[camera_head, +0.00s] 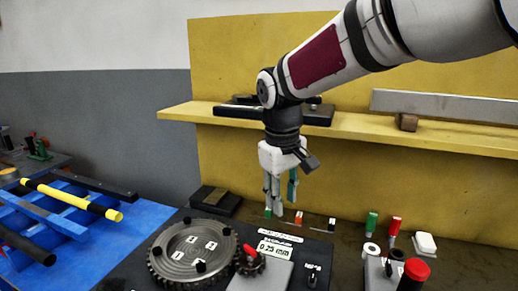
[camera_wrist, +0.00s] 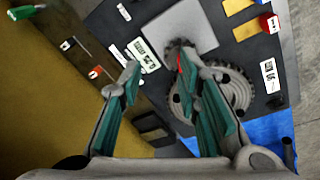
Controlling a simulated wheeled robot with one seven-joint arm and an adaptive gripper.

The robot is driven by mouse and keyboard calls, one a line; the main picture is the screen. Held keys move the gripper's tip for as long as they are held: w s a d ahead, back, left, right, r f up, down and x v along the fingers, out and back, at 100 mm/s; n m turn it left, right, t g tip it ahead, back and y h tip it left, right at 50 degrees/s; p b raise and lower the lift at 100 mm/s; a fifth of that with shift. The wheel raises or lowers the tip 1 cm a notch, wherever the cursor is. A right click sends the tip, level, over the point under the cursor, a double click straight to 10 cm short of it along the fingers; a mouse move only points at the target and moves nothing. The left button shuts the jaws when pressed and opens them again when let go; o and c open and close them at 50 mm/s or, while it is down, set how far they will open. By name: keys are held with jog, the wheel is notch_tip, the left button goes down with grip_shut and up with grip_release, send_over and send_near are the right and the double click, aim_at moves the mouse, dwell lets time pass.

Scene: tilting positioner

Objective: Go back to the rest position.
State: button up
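My gripper (camera_head: 279,206) hangs pointing down above the back edge of the dark positioner base (camera_head: 130,268). In the wrist view my gripper (camera_wrist: 160,76) has its two fingers spread apart with nothing between them. The round toothed plate (camera_head: 188,254) of the positioner lies to the left of and nearer than my gripper. It also shows in the wrist view (camera_wrist: 238,92), partly hidden behind a finger. A small gear (camera_head: 250,265) with a red pointer (camera_head: 249,249) sits beside the plate. A display (camera_head: 275,249) reads about 0.25 mm.
A yellow back panel (camera_head: 350,190) with a shelf (camera_head: 450,137) stands close behind my arm. Green (camera_head: 371,222) and red (camera_head: 394,227) upright pieces and a red knob (camera_head: 416,269) stand at the right. A blue rack (camera_head: 75,201) with a yellow bar is at the left.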

jog(key=s+d+r+m+t, duration=0.2)
jog(key=s+d+r+m, duration=0.25)
jog(key=s+d, duration=0.7)
jog(key=s+d+f+m+t, duration=0.1)
jog(key=s+d+f+m, duration=0.1)
jog(key=s, duration=1.1)
jog(key=shift+d+m+t+y, duration=0.3)
jog(key=shift+d+m+t, duration=0.05)
jog(key=shift+d+t, duration=0.05)
dwell(0.4)
